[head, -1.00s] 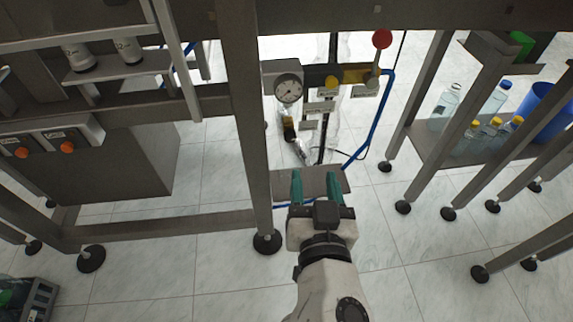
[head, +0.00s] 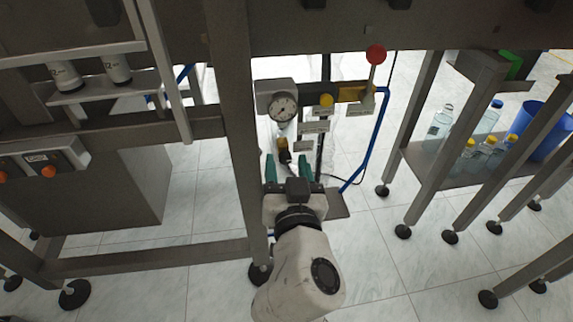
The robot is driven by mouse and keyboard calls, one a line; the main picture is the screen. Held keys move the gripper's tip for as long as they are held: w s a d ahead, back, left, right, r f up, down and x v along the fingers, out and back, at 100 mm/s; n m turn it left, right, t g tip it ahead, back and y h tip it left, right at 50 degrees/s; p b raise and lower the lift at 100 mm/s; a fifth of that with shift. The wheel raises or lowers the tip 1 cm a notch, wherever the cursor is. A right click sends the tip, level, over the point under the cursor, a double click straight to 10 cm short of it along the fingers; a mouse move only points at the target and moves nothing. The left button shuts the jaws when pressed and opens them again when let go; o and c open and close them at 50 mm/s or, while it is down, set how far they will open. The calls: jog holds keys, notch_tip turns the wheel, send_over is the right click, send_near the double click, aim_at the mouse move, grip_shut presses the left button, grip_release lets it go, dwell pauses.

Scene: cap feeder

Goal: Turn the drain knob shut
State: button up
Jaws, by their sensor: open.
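My gripper (head: 287,164) has two teal fingers spread apart, with nothing held between them. It points away from me toward the equipment under the bench. A small dark knob-like part with a yellow-brown section (head: 283,150) shows just beyond and between the fingertips; it may be the drain knob, and I see no contact. A yellow knob (head: 326,100) sits higher up, right of the gauge, above small labels that are too small to read. A red ball-topped lever (head: 376,56) stands to its right.
A pressure gauge (head: 283,107) is above the gripper. A blue hose (head: 377,140) runs down at right. A grey plate (head: 338,204) lies beside the wrist. A frame leg (head: 232,110) stands close on the left. A shelf with bottles (head: 440,122) and a blue bucket (head: 541,131) is at right.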

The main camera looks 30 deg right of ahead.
jog(key=shift+w+d, duration=0.1)
jog(key=shift+w, duration=0.3)
jog(key=shift+c, duration=0.2)
grip_shut()
